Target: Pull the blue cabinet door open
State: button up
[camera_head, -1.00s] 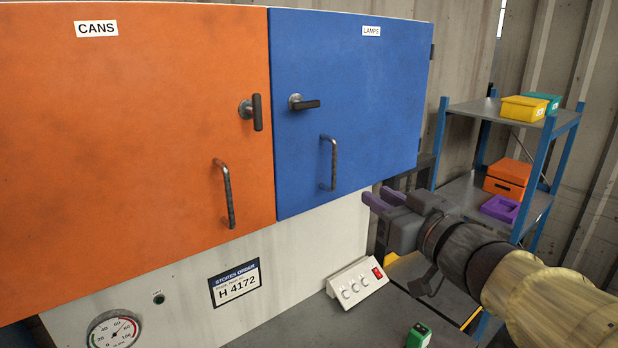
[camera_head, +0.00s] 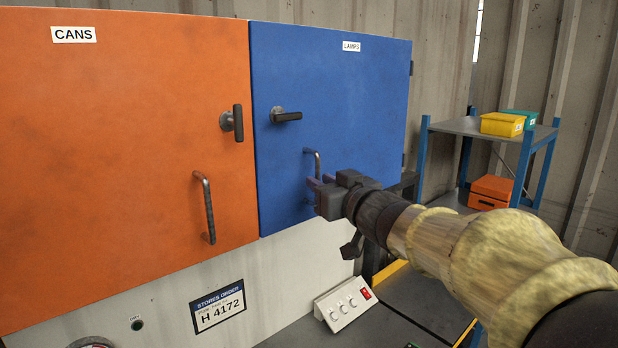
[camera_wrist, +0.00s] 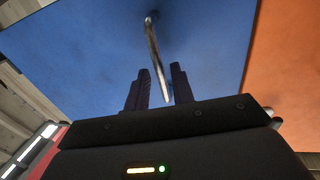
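The blue cabinet door (camera_head: 335,100), labelled LAMPS, looks shut, its face level with the orange door beside it. It has a dark lever latch (camera_head: 287,116), lying horizontal, and a metal bar handle (camera_head: 317,160) lower down. My gripper (camera_head: 314,189) is at the lower part of this bar and hides some of it. In the wrist view the blue door (camera_wrist: 90,50) fills the background. The bar handle (camera_wrist: 155,55) runs down between my two parted fingers (camera_wrist: 157,88), with gaps visible beside it. I cannot tell how deep the bar sits between them.
The orange door (camera_head: 120,130), labelled CANS, has its own vertical latch (camera_head: 233,122) and bar handle (camera_head: 206,208). A white switch box (camera_head: 343,303) stands on the grey bench below. A shelf rack (camera_head: 470,127) with boxes stands to the right.

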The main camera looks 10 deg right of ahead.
jog(key=shift+x, duration=1.25)
jog(key=shift+c, duration=0.2)
grip_shut()
jog(key=shift+s, duration=0.1)
